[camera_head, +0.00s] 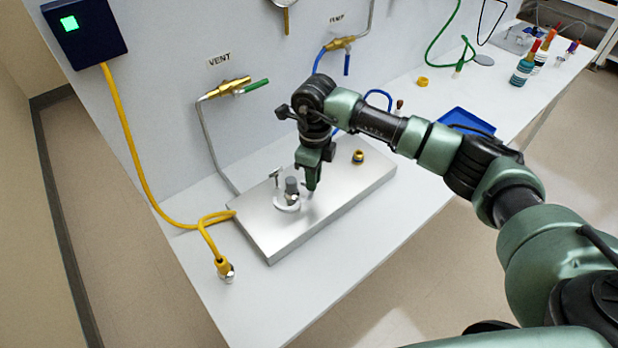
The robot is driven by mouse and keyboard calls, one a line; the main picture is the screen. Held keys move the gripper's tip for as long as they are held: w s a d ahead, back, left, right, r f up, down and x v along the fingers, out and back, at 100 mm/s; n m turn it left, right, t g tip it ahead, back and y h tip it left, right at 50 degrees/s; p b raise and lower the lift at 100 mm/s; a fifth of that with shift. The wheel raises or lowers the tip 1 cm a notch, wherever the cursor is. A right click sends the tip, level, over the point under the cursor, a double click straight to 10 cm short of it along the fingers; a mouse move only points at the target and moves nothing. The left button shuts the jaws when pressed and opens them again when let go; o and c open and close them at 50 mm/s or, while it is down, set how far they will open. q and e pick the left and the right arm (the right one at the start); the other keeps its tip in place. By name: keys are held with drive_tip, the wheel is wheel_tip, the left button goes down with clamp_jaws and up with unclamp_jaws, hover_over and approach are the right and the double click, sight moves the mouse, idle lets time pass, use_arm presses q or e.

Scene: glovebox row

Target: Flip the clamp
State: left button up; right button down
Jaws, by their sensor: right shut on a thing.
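The clamp (285,204) is a small pale ring around a dark grey cylindrical fitting (291,186), with a thin T-shaped piece (277,175) standing at its left. It sits at the left part of a silver metal plate (270,231) on the white bench. My right gripper (308,190) points down at the right side of the clamp and is shut on it. The fingertips are small and blurred here, and the exact grip point is hard to see. My left gripper is out of view.
A brass fitting (358,157) stands on the plate's far right part. A yellow hose (140,170) hangs from a dark box (84,30) and ends at a connector (225,270) on the bench. A blue tray (466,121) lies behind my right arm. The near bench edge is clear.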

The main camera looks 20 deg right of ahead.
drive_tip(key=m, duration=0.1)
drive_tip(key=s+m+b, duration=0.1)
drive_tip(key=shift+d+f+m, duration=0.1)
drive_tip(key=shift+d+m, duration=0.1)
drive_tip(key=shift+m, duration=0.1)
drive_tip(key=shift+s+m+b, duration=0.25)
drive_tip(key=shift+s+m, duration=0.15)
drive_tip(key=shift+m, duration=0.4)
drive_tip(key=shift+s+m+b, duration=0.2)
drive_tip(key=shift+s+m, duration=0.15)
drive_tip(key=shift+m, duration=0.45)
drive_tip(key=c, duration=1.4)
unclamp_jaws()
drive_tip(key=shift+o, duration=0.2)
drive_tip(key=shift+r, duration=0.2)
